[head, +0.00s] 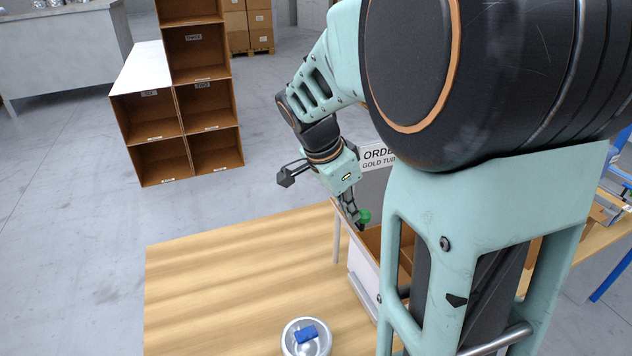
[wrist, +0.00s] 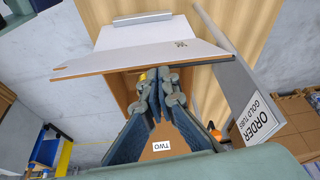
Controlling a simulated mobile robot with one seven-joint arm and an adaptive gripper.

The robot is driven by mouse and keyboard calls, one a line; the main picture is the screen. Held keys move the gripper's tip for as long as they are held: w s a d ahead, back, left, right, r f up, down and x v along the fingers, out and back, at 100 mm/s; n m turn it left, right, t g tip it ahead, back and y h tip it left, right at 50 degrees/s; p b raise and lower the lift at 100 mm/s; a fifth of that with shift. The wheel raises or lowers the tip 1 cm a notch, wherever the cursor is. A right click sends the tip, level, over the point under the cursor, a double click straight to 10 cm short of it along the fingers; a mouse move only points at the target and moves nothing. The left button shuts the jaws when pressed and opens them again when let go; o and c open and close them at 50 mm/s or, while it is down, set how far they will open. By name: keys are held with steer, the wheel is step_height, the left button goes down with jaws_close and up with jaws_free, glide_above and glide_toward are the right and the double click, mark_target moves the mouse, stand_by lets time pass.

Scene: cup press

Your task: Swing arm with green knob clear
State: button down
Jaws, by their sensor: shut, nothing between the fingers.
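The green knob (head: 364,216) shows in the head view right beside the fingertips of my gripper (head: 357,222). I cannot tell whether they touch. The swing arm that carries the knob is not distinguishable; my own arm covers much of that area. My gripper points down over the white-fronted box with brown inner walls (head: 362,282), and its fingers are shut and empty. In the wrist view the closed fingers of my gripper (wrist: 160,92) lie in front of the white panel (wrist: 150,52), and no green knob is visible.
An order sign (head: 378,158) reading gold tubs stands behind the knob; it also shows in the wrist view (wrist: 258,118). A silver bowl (head: 288,340) holding a blue piece (head: 306,333) stands on the wooden table (head: 230,285). The table's left part is clear. Labelled cubbies (head: 165,158) stand beyond.

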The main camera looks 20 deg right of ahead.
steer(key=shift+d, duration=0.1)
stand_by(0.3)
steer(key=shift+s+d+n+b, duration=0.1)
steer(key=shift+d+n+b, duration=0.2)
steer(key=shift+d+n, duration=0.1)
steer(key=shift+d, duration=0.15)
